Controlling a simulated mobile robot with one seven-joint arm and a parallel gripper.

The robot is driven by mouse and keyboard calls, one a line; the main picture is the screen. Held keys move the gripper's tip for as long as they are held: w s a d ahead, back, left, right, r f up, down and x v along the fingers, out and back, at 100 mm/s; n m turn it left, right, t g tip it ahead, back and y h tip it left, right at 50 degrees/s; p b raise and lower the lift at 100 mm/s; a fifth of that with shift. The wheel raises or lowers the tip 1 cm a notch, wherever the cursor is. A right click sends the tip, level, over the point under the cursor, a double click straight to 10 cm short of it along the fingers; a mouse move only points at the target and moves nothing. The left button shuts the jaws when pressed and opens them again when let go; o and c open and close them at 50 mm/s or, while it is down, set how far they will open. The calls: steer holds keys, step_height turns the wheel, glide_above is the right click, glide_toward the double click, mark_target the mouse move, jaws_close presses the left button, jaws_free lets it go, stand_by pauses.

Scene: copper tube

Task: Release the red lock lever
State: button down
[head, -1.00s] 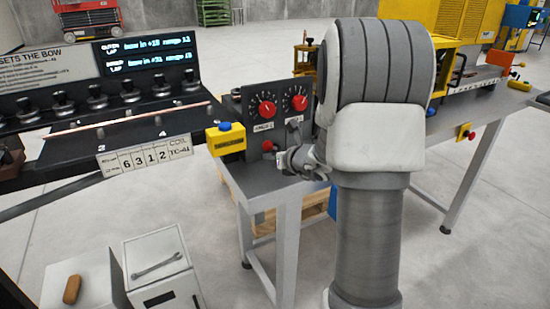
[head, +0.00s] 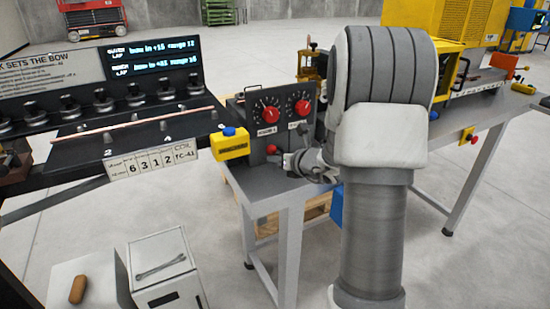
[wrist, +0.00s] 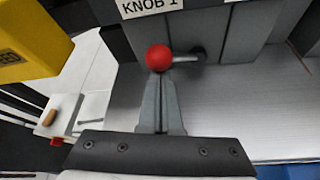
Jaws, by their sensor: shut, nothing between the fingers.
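The red lock lever (wrist: 159,57) is a red ball on a short metal rod that comes out of a dark round socket, below the "KNOB 1" label in the wrist view. In the head view its red ball (head: 271,149) shows low on the dark control panel (head: 248,125). My gripper (wrist: 160,78) is shut and empty. Its fingertips are right at the ball, just below it in the wrist view; I cannot tell if they touch. In the head view my gripper (head: 288,160) is just right of the ball.
Two red knobs (head: 271,114) (head: 303,106) sit higher on the panel. A yellow box with a blue button (head: 230,145) stands close on the left and also shows in the wrist view (wrist: 30,42). The grey bench (head: 268,196) lies below.

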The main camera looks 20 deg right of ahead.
steer(key=shift+d+r+p, duration=0.1)
steer(key=shift+r+p, duration=0.15)
steer(key=shift+p, duration=0.05)
steer(key=r+m+y+p, duration=0.1)
steer(key=p, duration=0.2)
steer(key=shift+d+r+m, duration=0.1)
steer(key=shift+d+m, duration=0.3)
steer(key=d+m+y+p, duration=0.1)
steer(key=p, duration=0.1)
steer(key=d+r+m+t+y+p, duration=0.1)
steer(key=m+p, duration=0.1)
steer(key=shift+p, duration=0.4)
steer(key=d+m+y+p, duration=0.1)
steer(key=d+m+t+y+p, duration=0.1)
steer(key=m+p, duration=0.1)
steer(key=shift+d+r+m, duration=0.15)
steer(key=shift+m, duration=0.15)
steer(key=d+m, duration=0.1)
steer(key=d+m+t+y+p, duration=0.1)
steer(key=m, duration=0.1)
steer(key=shift+w+f+t, duration=0.1)
steer(key=shift+f+t, duration=0.2)
steer(key=shift+d+f, duration=0.1)
steer(key=shift+d, duration=0.2)
